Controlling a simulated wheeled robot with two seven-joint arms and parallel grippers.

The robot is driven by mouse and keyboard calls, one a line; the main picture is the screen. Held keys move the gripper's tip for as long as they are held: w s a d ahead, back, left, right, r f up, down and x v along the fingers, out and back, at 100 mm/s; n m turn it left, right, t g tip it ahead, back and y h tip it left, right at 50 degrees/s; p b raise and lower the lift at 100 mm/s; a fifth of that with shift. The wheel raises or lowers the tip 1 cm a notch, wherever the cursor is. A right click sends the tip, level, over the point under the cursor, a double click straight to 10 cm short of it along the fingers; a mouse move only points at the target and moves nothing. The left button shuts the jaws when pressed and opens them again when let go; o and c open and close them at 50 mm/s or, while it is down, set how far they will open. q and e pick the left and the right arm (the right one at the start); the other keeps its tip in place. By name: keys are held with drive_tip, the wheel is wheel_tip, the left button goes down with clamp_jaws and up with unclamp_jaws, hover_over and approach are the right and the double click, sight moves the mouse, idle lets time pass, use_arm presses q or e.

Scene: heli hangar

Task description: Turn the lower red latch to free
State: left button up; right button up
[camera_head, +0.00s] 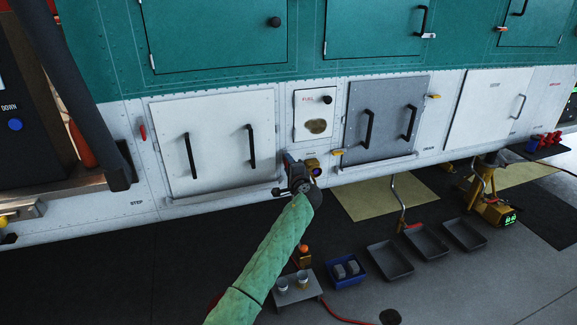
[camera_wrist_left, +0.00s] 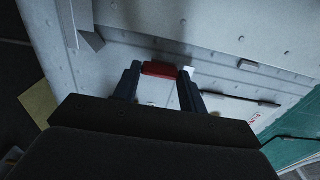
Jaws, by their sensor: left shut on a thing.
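The lower red latch (camera_wrist_left: 160,69) shows in the left wrist view as a short red bar across the fingertips of my left gripper (camera_wrist_left: 159,80). The gripper is shut on it, with one dark finger at each end. In the head view my left gripper (camera_head: 291,162) is against the white lower hull, just below the fuel panel (camera_head: 313,103) and right of the white door (camera_head: 220,157). It hides the latch there, so I cannot tell the latch's angle in that view. Another red latch (camera_head: 143,132) sits left of the white door. My right gripper is not in view.
A grey door (camera_head: 386,113) with black handles is right of the fuel panel, with a yellow lever (camera_head: 337,153) by its lower left corner. Below stand a low stand with cups (camera_head: 297,294), a blue bin (camera_head: 347,283) and grey trays (camera_head: 390,262).

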use_arm(q)
drive_tip(key=shift+d, duration=0.15)
drive_tip(key=o, duration=1)
drive_tip(key=shift+d, duration=0.1)
drive_tip(key=b+v, duration=0.1)
drive_tip(key=v, duration=0.6)
drive_tip(key=shift+s+d+b, duration=0.1)
drive_tip(key=shift+s+b, duration=0.25)
drive_tip(key=shift+b, duration=0.05)
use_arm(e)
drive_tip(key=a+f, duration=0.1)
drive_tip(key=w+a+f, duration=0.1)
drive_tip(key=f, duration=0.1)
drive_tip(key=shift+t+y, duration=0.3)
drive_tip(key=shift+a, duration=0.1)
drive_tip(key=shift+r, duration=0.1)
